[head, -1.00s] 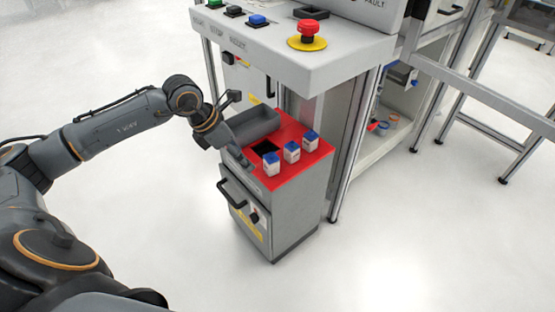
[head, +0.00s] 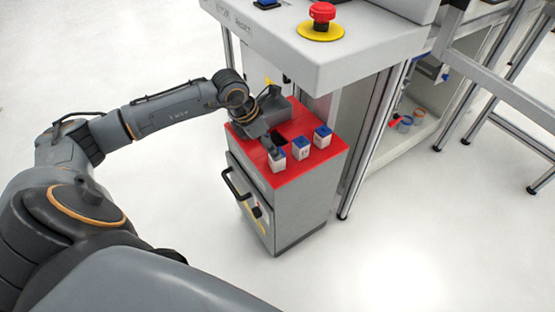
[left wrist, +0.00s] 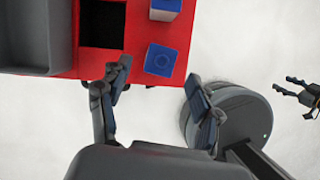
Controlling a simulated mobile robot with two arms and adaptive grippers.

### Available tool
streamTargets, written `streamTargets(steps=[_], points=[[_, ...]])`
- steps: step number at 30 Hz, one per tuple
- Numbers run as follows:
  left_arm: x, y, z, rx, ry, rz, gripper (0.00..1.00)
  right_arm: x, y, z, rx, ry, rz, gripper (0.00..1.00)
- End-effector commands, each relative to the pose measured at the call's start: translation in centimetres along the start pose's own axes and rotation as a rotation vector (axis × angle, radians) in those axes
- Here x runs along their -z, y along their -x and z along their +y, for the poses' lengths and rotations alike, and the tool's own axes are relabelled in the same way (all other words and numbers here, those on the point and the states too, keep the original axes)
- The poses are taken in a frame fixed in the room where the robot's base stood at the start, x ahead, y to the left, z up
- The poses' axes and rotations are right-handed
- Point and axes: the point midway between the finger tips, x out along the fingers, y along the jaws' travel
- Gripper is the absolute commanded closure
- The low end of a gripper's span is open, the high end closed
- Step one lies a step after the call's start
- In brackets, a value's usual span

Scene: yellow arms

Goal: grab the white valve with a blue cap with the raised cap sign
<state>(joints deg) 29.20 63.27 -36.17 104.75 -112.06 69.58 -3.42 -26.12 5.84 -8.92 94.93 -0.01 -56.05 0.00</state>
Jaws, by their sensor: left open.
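Three white valves with blue caps stand in a row on the red top (head: 300,172) of a grey cabinet: a near one (head: 278,163), a middle one (head: 301,152) and a far one (head: 322,140). My left gripper (head: 271,148) is above the near valve and partly covers it in the head view. In the left wrist view, the open fingers (left wrist: 158,92) lie either side of and short of a blue cap (left wrist: 159,60), which bears a faint round outline. Another blue cap (left wrist: 165,6) shows at the top edge. A small dark gripper (left wrist: 292,90), seemingly my right, shows at the right edge.
A grey tray (left wrist: 28,35) and a dark square opening (left wrist: 102,22) lie beside the valves. A workbench (head: 290,40) with a red emergency button (head: 322,13) overhangs behind them. The floor (head: 430,230) to the right is clear.

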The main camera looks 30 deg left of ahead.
Motion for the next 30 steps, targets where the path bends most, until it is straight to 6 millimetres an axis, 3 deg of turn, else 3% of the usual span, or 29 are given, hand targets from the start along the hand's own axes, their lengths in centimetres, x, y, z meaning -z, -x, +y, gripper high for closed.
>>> streamTargets(steps=[5, 13, 22, 23, 30], points=[[0.0, -1.3, -0.1, 0.001, -0.001, 0.001, 0.36, 0.1, 0.2, 0.0, 0.000, 0.000, 0.001, 0.40], [0.0, -5.2, -0.1, 0.001, 0.001, 0.001, 0.36, 0.9, 1.1, 0.0, -0.001, -0.001, 0.008, 0.40], [0.0, -5.8, -0.1, 0.000, -0.001, 0.000, 0.36, 1.6, 1.9, 0.1, -0.001, -0.003, 0.018, 0.40], [0.0, -5.8, -0.1, 0.000, -0.001, 0.000, 0.38, 1.5, 1.9, 0.1, -0.001, -0.003, 0.017, 0.40], [0.0, -5.7, -0.1, 0.000, -0.001, 0.000, 0.87, 1.0, 1.7, 0.1, -0.001, -0.002, 0.007, 0.40]])
